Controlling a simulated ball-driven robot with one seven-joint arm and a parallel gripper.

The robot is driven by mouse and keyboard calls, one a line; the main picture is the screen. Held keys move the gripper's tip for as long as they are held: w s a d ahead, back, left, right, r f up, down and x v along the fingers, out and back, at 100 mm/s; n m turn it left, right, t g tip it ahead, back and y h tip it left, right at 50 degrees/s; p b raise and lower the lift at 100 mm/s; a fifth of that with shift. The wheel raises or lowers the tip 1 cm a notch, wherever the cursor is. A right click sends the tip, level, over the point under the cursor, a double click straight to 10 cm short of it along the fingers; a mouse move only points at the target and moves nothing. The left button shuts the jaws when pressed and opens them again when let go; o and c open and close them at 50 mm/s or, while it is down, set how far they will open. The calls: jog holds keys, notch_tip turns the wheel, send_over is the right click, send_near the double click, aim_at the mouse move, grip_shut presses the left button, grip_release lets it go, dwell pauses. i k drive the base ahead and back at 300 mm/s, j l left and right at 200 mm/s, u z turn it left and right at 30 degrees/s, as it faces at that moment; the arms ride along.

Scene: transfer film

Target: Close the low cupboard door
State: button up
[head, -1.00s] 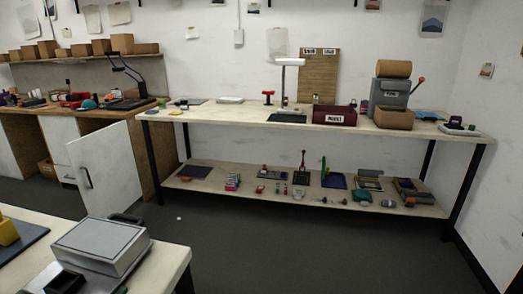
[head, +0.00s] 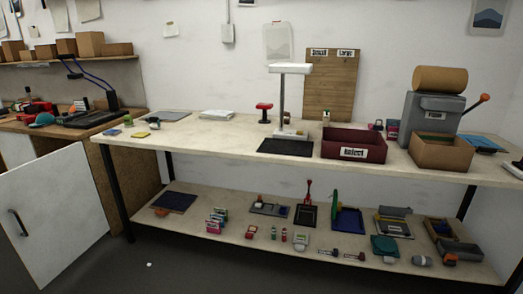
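The low cupboard door (head: 52,218) is a white panel with a dark bar handle (head: 18,222) near its left edge. It stands swung open below the wooden counter (head: 45,133) at the left of the head view. The inside of the cupboard is mostly hidden behind the door. My gripper is not in view, so its distance from the door does not show.
A long pale bench (head: 225,140) with a lower shelf (head: 190,233) full of small items stands right of the door. Its black front leg (head: 112,195) is close to the door. Dark floor (head: 120,268) is clear in front, apart from a small white bit (head: 149,265).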

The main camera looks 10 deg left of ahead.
aim_at(51, 211)
jog(key=i+u, duration=0.1)
jog(key=i, duration=0.5)
jog(key=i+l+u, duration=0.15)
jog(key=i, duration=0.4)
jog(key=i+u, duration=0.1)
jog(key=i, duration=0.5)
jog(key=i+j+u, duration=0.1)
jog(key=i+u, duration=0.5)
jog(key=u, duration=0.2)
jog(key=i+u, duration=0.4)
jog(key=i+l+u, duration=0.15)
jog(key=u, duration=0.25)
jog(key=i+u, duration=0.3)
jog(key=i, duration=0.15)
jog(key=i+u, duration=0.25)
jog(key=i, duration=0.2)
